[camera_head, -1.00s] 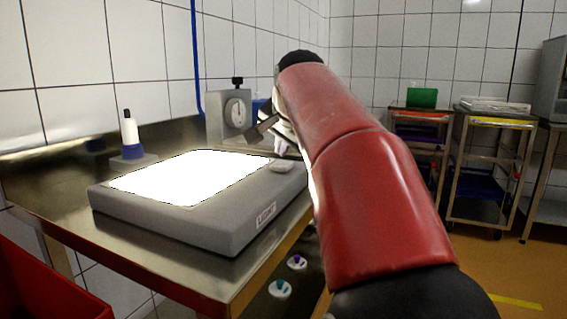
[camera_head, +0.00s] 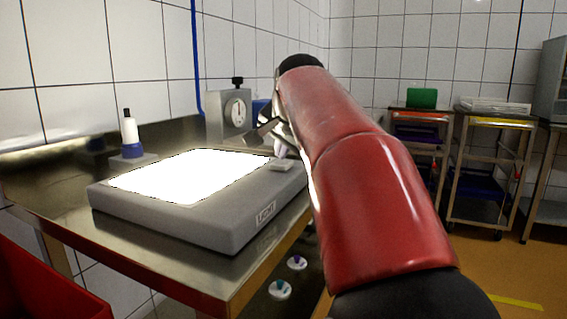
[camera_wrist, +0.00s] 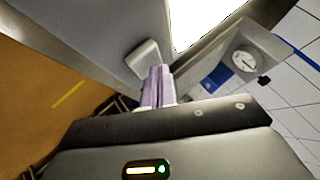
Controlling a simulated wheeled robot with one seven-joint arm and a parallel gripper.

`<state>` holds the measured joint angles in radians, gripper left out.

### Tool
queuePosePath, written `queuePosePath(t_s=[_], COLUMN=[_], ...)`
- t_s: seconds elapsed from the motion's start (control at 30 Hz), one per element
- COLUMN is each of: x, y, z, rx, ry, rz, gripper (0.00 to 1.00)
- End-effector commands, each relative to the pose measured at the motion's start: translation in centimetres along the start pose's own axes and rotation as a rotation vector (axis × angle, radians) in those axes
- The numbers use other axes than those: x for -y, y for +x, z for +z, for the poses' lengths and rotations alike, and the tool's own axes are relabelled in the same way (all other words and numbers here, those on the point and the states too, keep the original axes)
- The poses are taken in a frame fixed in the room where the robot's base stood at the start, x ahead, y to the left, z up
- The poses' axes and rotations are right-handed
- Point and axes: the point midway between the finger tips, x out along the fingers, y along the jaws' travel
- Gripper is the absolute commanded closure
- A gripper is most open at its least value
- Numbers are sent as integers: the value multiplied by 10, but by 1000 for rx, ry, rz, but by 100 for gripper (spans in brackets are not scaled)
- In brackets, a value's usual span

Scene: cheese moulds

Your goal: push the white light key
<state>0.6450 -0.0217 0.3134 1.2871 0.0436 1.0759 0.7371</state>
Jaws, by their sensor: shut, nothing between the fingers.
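The grey light box (camera_head: 230,232), labelled LIGHT on its front, lies on the steel bench, and its panel (camera_head: 185,177) glows bright white. The white light key (camera_head: 282,166) is a small rounded block on the box's right-hand end. It also shows in the wrist view (camera_wrist: 142,56), just beyond and left of my fingertips. My gripper (camera_head: 280,151) is shut and empty, its pale lilac fingers (camera_wrist: 160,70) together just by the key. Whether they touch the key I cannot tell. My red arm hides part of the area behind the key.
A grey dial gauge (camera_head: 236,108) stands on the bench behind the box, near my gripper. A white bottle with a blue base (camera_head: 130,135) stands at the back left. Two small knobs (camera_head: 280,289) sit below the bench edge. Trolleys (camera_head: 489,165) stand at the right.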

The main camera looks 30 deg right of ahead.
Motion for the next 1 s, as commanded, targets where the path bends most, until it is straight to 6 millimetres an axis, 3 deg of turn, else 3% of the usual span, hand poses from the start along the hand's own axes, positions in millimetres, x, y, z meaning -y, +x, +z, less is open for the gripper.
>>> queuePosePath(t_s=[1.0], x=[-2], y=[2], z=[1], rx=[0], ry=[0], rz=[1], gripper=[100])
